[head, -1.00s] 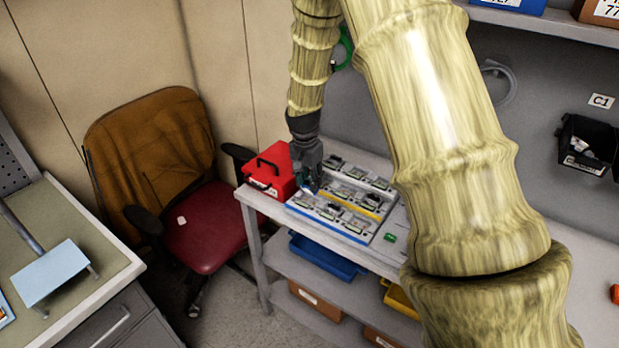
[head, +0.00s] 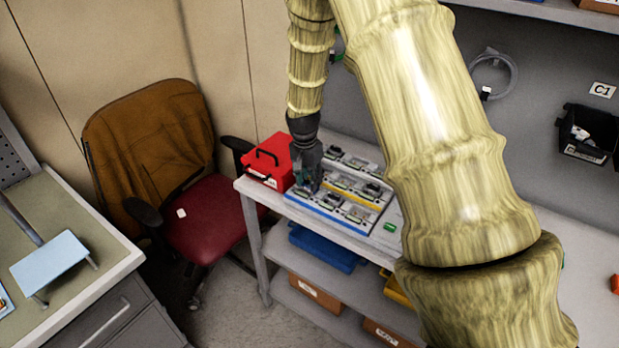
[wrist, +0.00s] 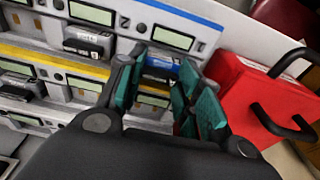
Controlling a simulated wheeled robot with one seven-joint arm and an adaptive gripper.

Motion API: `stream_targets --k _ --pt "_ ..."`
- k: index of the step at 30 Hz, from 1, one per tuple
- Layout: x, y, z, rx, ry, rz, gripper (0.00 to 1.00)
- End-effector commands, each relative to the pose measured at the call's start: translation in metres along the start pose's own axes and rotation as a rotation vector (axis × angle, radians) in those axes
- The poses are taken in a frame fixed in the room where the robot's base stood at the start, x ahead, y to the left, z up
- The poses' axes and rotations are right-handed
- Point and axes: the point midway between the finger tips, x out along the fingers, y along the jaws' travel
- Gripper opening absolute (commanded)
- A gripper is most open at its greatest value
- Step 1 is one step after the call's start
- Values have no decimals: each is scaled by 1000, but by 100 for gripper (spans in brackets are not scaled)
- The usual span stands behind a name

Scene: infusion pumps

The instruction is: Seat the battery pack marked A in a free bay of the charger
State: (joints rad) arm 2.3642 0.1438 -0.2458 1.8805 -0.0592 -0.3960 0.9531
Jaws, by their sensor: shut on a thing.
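The charger (head: 332,214) is a pale bank of several bays on the bench, with blue and yellow strips; it also fills the upper left of the wrist view (wrist: 122,46). Dark packs sit in several of its bays. My gripper (head: 309,187) is over the charger's left end in the head view. In the wrist view its teal-padded fingers (wrist: 159,92) are shut on a dark pack with a blue label (wrist: 160,66), partly hidden between them. I cannot read an A on it, nor tell whether it touches the bay beneath.
A red case with a black handle (head: 268,163) stands close beside the charger's left end, near the gripper; it also shows in the wrist view (wrist: 240,95). A small green item (head: 390,228) lies at the charger's right. A chair (head: 205,222) stands left of the bench.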

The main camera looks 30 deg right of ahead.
Motion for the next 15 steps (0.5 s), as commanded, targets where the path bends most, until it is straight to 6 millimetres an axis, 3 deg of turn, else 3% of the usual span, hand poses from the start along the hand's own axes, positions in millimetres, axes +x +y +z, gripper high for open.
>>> stream_targets --k 5,6,9,15 --pt "5 2 4 0 -6 5 9" --pt "5 2 4 0 -7 6 39" --pt "6 2 4 0 -7 6 57" --pt "5 2 3 0 -6 5 60"
